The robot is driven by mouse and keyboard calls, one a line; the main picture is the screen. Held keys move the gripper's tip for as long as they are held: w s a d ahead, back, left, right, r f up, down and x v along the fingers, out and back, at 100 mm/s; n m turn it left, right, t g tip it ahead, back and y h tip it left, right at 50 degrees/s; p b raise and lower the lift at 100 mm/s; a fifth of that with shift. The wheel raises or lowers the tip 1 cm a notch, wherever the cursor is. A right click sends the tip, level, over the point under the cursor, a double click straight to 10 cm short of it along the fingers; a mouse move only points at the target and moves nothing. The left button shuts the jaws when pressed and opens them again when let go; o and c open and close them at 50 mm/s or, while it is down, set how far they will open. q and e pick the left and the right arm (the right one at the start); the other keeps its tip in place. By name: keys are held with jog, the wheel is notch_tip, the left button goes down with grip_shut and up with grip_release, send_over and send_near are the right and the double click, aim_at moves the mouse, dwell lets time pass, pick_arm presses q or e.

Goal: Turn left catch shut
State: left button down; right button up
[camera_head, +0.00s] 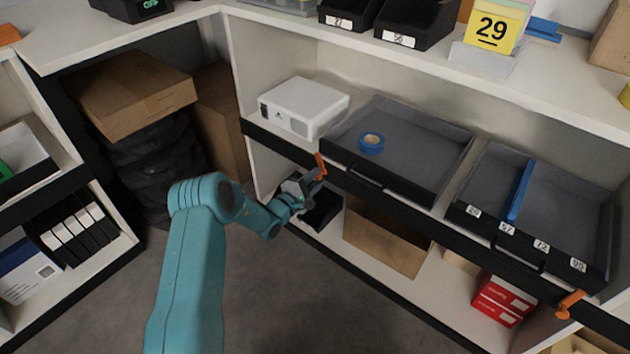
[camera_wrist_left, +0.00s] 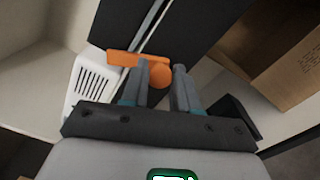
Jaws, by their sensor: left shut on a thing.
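The left catch (camera_head: 320,166) is a small orange lever on the black front edge of the shelf, near the left drawer's front. In the head view it stands roughly upright. It also shows in the left wrist view (camera_wrist_left: 124,58), with its round end between my fingers. My left gripper (camera_head: 311,180) is shut on the left catch, reaching it from the front; the fingers (camera_wrist_left: 163,82) partly cover it. A second orange catch (camera_head: 569,304) sits at the right end of the black edge, tilted. My right gripper is not in view.
The left drawer (camera_head: 410,185) holds a blue tape roll (camera_head: 371,143). The right drawer (camera_head: 560,215) has a blue divider (camera_head: 520,192). A white box (camera_head: 303,106) stands left of the drawers. Below are a cardboard box (camera_head: 385,238) and a red box (camera_head: 503,300). The floor in front is clear.

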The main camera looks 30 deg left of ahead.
pick_arm(q)
jog(key=shift+f+m+b, duration=0.15)
jog(key=shift+m+b, duration=0.35)
jog(key=shift+m, duration=1.8)
jog(key=c, duration=0.9)
grip_release()
jog(key=shift+o, duration=0.2)
jog(key=s+a+p, duration=0.1)
jog(key=s+p, duration=0.3)
jog(key=s, duration=1.2)
jog(key=shift+s+a, duration=0.15)
jog(key=shift+s, duration=0.05)
